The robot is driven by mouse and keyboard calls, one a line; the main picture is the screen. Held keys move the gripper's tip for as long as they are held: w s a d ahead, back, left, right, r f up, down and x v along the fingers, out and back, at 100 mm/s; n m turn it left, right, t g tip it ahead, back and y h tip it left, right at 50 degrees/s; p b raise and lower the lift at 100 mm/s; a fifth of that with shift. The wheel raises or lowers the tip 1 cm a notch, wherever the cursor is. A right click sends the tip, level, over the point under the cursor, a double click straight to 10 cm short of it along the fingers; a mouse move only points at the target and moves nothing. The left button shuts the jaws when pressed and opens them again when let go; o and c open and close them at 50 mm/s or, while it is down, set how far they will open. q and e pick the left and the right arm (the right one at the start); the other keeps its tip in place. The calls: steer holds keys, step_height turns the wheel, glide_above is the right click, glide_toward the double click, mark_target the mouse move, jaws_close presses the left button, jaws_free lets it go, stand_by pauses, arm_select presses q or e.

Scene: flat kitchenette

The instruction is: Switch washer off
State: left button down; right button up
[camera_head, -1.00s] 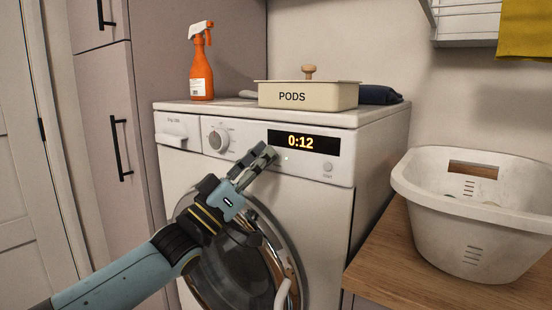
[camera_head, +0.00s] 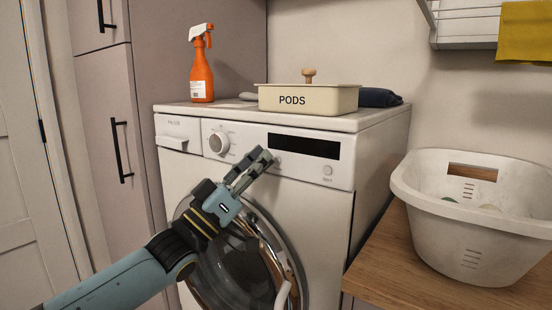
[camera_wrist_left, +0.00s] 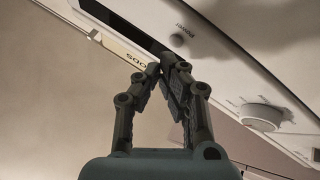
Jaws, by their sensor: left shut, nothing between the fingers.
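The white washer (camera_head: 330,215) stands in the middle of the head view, with its round door low at the front. Its display (camera_head: 304,146) is dark; the dark display also shows in the wrist view (camera_wrist_left: 112,17). A dial (camera_head: 218,142) is left of the display and a start button (camera_head: 328,170) is below its right end. The wrist view shows a round button labelled Power (camera_wrist_left: 177,39) just beyond my fingertips. My left gripper (camera_head: 266,157) is shut and empty in front of the panel, between dial and display. I cannot tell whether it touches the panel. My right gripper is out of view.
A beige PODS box (camera_head: 310,98), an orange spray bottle (camera_head: 202,80) and a dark folded cloth (camera_head: 380,97) are on the washer top. A white laundry basket (camera_head: 470,245) stands on the wooden counter (camera_head: 395,250) at right. Tall cabinets stand at left.

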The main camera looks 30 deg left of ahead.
arm_select(q)
steer(key=s+p, duration=0.3)
steer(key=s, duration=0.3)
steer(key=shift+a, duration=0.25)
steer(key=shift+f, duration=0.15)
stand_by(0.3)
